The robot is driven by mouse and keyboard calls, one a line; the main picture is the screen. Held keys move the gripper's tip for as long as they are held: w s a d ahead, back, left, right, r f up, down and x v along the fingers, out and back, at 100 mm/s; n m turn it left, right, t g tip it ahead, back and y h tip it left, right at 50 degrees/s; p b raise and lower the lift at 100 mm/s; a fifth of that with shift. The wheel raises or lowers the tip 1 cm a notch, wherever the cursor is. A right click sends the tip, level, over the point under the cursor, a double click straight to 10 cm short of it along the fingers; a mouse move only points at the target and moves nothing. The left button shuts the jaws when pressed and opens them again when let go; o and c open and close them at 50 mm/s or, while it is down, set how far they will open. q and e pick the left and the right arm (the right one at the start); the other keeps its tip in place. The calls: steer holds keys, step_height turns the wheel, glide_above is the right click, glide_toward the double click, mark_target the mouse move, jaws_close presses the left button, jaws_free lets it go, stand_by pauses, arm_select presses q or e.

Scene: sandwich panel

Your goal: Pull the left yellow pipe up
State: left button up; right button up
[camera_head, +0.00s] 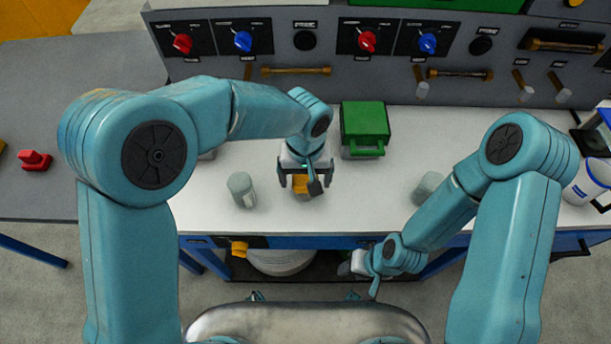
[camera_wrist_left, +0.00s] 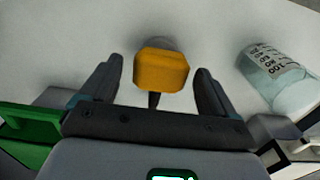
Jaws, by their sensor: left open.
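The yellow pipe (camera_head: 301,186) stands on the white worktop, seen from above below my left gripper. In the left wrist view its blocky yellow top (camera_wrist_left: 160,70) lies between the two dark fingers, with a gap on each side. A narrow dark part shows below the top. My left gripper (camera_head: 299,178) is open, pointing down, its fingers either side of the pipe and apart from it. My right gripper (camera_head: 360,265) is low in front of the worktop's front edge, away from the pipe; its fingers are too small to read.
A glass beaker (camera_head: 241,188) stands left of my left gripper and a green box (camera_head: 364,127) stands right of it. Another glass (camera_head: 427,187) is farther right. A grey panel (camera_head: 350,75) with red and blue knobs rises behind. A yellow part (camera_head: 239,248) sits below the front edge.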

arm_select(q)
steer(key=shift+f, duration=0.4)
steer(key=shift+r, duration=0.1)
steer(key=c, duration=1.4)
step_height(320, 180, up, 9)
steer(key=p, duration=0.4)
steer(key=shift+p, duration=0.35)
steer(key=shift+c, duration=0.2)
steer(key=shift+w, duration=0.2)
